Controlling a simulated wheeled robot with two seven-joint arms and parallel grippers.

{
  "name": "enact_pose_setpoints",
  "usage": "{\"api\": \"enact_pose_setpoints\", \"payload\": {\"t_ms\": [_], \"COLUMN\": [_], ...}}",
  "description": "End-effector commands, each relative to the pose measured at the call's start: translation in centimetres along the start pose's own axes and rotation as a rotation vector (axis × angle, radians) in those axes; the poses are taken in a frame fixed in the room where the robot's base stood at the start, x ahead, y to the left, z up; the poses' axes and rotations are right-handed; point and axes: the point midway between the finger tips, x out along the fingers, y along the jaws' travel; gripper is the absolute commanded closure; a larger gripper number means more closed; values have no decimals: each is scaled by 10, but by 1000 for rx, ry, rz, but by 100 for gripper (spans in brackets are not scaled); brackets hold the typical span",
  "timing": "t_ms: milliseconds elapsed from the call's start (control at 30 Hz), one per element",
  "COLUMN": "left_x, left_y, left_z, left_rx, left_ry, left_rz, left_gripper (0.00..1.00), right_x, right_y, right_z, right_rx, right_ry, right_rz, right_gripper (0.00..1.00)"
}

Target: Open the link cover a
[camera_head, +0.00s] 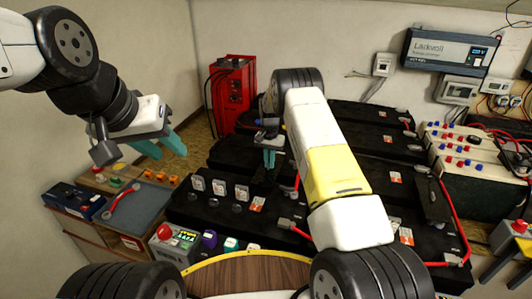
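My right gripper (269,165) points down over the black batteries in the middle of the head view. Its teal fingers are close together, with the tips at or just above a dark part on the battery top (262,180). I cannot tell whether they touch it or hold anything. A black raised strip that looks like a link cover (432,198) lies across the batteries at the right. No label shows which cover is a. My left gripper (163,148) is open and empty, in the air above the left bench.
The left bench has a grey mat (142,208), a red-handled tool (121,201) and a blue-black box (74,201). A red charger (231,92) stands behind. Red cables run along the batteries. My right forearm hides part of the battery row.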

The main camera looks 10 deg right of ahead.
Motion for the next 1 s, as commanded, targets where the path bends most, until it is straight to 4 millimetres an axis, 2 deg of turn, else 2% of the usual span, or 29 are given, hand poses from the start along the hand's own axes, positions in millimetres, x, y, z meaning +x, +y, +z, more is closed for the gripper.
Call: {"api": "enact_pose_setpoints", "payload": {"t_ms": [33,100,467,800,1000], "left_x": [0,0,0,0,0], "left_y": [0,0,0,0,0], "left_z": [0,0,0,0,0], "left_rx": [0,0,0,0,0], "left_ry": [0,0,0,0,0], "left_rz": [0,0,0,0,0], "left_gripper": [64,64,64,64,64], "right_x": [0,0,-5,-59,-77], "right_y": [0,0,0,-1,0], "right_z": [0,0,0,0,0], "right_rx": [0,0,0,-1,-1], "right_ry": [0,0,1,2,1], "right_rz": [0,0,-1,-1,0], "right_gripper": [78,68,68,68,68]}}
